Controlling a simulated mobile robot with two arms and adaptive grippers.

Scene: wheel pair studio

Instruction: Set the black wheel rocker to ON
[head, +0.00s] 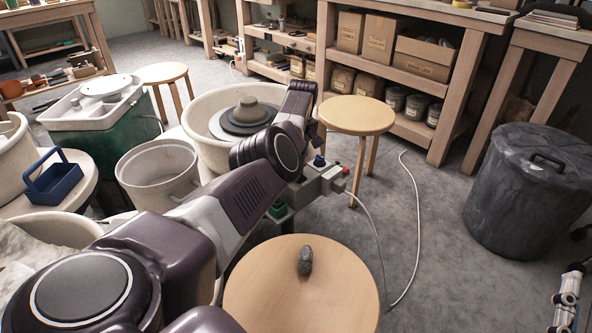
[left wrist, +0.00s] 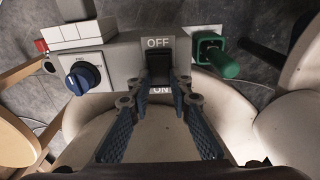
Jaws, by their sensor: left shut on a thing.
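The black wheel rocker (left wrist: 158,68) sits on a grey control box (left wrist: 122,52), between an OFF label above and an ON label below in the left wrist view. The ON label is partly covered. My left gripper (left wrist: 159,90) has its two fingertips on either side of the rocker's lower part, shut on it. Which way the rocker is tipped is hard to tell. In the head view the control box (head: 325,180) shows beyond my left arm, which hides the rocker and the left fingertips. A pale and dark jointed part at the lower right edge may be my right gripper (head: 568,300).
Beside the rocker are a blue knob (left wrist: 83,78), a green switch (left wrist: 215,55) and a red button (left wrist: 41,45). A wheel basin (head: 205,110) and round stool (head: 357,115) stand behind. A nearer round stool (head: 345,285) holds a dark stone-like lump (head: 305,261).

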